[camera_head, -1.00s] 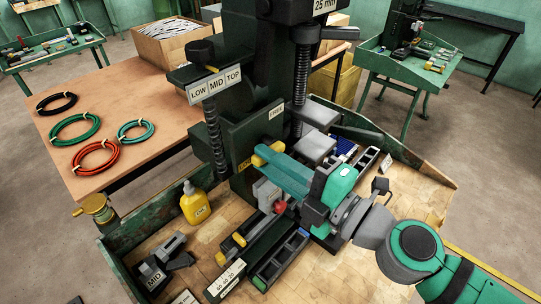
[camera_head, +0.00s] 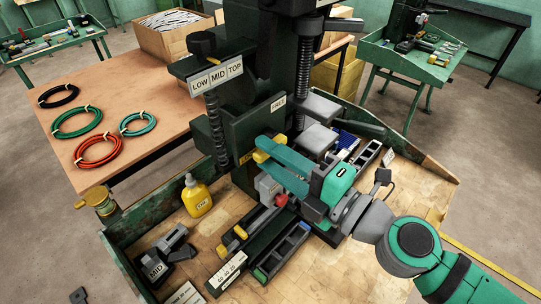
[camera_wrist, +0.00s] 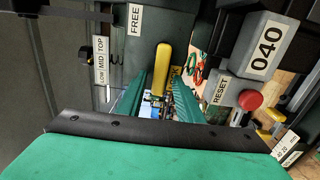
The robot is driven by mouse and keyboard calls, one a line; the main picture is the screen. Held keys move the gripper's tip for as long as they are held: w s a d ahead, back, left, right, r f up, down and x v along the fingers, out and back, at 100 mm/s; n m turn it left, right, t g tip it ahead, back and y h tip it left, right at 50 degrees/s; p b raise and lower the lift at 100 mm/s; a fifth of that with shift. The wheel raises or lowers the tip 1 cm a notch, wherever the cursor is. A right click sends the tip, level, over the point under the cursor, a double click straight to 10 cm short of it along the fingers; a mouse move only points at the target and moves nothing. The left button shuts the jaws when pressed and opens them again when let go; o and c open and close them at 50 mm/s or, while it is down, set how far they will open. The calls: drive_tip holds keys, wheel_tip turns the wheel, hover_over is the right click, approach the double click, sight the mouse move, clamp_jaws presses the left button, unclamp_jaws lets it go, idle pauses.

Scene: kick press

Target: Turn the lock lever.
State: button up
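The yellow lock lever (camera_head: 261,156) sits on the dark green press body (camera_head: 243,135), beside the partly covered yellow LOCK label (camera_head: 246,158). The white FREE label (camera_head: 278,104) is higher and to the right. In the wrist view the lever (camera_wrist: 163,62) stands nearly upright below FREE (camera_wrist: 134,20). My gripper (camera_head: 262,150) is at the lever, with its two teal fingers apart. In the wrist view the gripper (camera_wrist: 158,84) shows a gap, with the lever's lower part between the fingertips. I cannot tell whether either finger touches it. The fingers partly hide the lever in the head view.
A red button (camera_wrist: 250,99) marked RESET and a grey 040 counter (camera_wrist: 262,47) are close to the right of my fingers. A threaded screw (camera_head: 215,130) is left of the lever. A yellow bottle (camera_head: 196,196) stands on the wooden bench (camera_head: 205,230).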

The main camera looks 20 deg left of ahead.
idle(0.3)
drive_tip(key=v, duration=1.1)
drive_tip(key=shift+a+r, duration=0.1)
idle(0.4)
